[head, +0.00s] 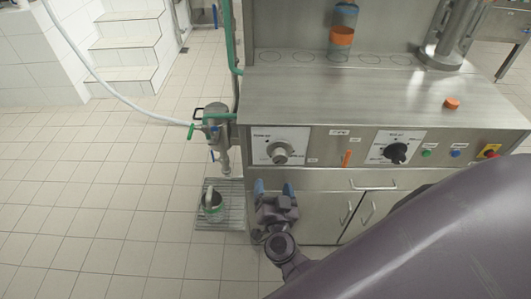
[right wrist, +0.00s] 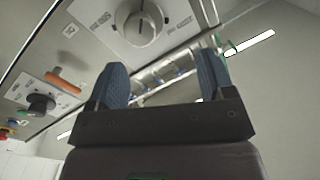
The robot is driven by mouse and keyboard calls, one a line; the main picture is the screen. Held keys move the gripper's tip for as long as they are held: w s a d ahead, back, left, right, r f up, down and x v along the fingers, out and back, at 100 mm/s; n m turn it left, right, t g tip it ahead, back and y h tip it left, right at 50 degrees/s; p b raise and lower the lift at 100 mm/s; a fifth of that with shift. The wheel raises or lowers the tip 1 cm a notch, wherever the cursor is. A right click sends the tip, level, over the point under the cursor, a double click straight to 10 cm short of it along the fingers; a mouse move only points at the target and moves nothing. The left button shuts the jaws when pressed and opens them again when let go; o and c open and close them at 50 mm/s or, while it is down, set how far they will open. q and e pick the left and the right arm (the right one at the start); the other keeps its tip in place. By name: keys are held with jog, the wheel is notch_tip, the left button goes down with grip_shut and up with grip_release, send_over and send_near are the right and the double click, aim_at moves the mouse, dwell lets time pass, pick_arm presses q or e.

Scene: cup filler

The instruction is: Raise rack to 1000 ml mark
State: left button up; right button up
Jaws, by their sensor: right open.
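A wire rack (head: 232,218) sits low near the floor under the filling nozzle (head: 224,160), with a green-banded cup (head: 212,203) on it. I cannot make out a 1000 ml mark. A pale round knob (head: 280,153) sits on a white scale plate on the machine's front; the knob also shows in the right wrist view (right wrist: 143,26). My right gripper (head: 273,187) is open and empty, its blue fingers pointing up just below that plate. Its fingers also show apart in the right wrist view (right wrist: 163,75). My left gripper is not in view.
A black knob (head: 397,153), an orange lever (head: 347,158) and several buttons line the steel front. An orange-banded cup (head: 341,38) and an orange cap (head: 451,103) are on the machine's top. Tiled floor at left is clear; a white hose (head: 100,80) crosses above it.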

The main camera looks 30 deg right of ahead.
aim_at(280, 159)
jog(key=w+d+h, duration=0.1)
jog(key=w+d, duration=0.2)
jog(key=w, duration=0.1)
jog(key=w+d+g+h, duration=0.1)
jog(key=w+d, duration=0.3)
jog(key=shift+w+d+f+n, duration=0.1)
jog(key=shift+d+n, duration=0.15)
jog(key=shift+n, duration=0.05)
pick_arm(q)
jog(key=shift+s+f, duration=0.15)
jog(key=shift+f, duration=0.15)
pick_arm(e)
jog(key=shift+c, duration=0.3)
jog(key=c, duration=0.9)
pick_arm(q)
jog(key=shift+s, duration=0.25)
pick_arm(e)
jog(key=shift+o, duration=0.2)
